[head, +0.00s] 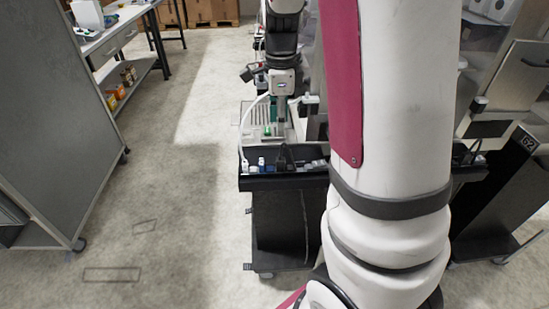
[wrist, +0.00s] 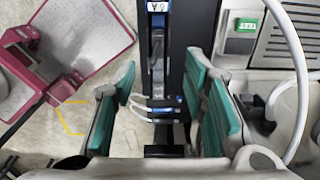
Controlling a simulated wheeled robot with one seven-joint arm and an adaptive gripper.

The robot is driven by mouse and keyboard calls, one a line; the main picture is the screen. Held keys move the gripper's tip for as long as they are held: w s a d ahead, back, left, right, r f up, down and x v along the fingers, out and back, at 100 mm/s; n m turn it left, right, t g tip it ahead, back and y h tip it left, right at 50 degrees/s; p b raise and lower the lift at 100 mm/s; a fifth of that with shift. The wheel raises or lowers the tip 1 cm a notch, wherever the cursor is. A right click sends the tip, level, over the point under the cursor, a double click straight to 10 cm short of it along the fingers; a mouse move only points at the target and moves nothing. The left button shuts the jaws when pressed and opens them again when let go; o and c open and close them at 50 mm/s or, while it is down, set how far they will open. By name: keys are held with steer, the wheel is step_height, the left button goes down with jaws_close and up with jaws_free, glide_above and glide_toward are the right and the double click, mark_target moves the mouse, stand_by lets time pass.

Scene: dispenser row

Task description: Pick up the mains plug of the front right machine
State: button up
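A black tray (head: 285,181) juts from the front of a machine and holds a white connector (head: 245,165), small blue connectors (head: 262,162) and a black piece (head: 282,158). I cannot tell for sure which one is the mains plug. My gripper (head: 276,122) is above and behind the tray's front edge, pointing down. In the wrist view its green-padded fingers (wrist: 168,108) are open and apart. Between them, farther below, are a dark strip (wrist: 177,60) and small blue and white connectors (wrist: 165,103). Nothing is visibly held.
A white cable (head: 246,122) arches beside my gripper and shows at the right of the wrist view (wrist: 298,60). A machine labelled 62 (head: 525,140) stands at the right. A grey panel (head: 60,110) on castors stands at the left. The floor between is clear.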

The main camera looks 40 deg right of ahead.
glide_above(280, 159)
steer(key=f, duration=0.8)
steer(key=shift+w, duration=0.2)
steer(key=shift+s+f, duration=0.15)
steer(key=shift+f, duration=1.2)
steer(key=shift+s+f, duration=0.1)
steer(key=shift+f, duration=1.2)
jaws_close()
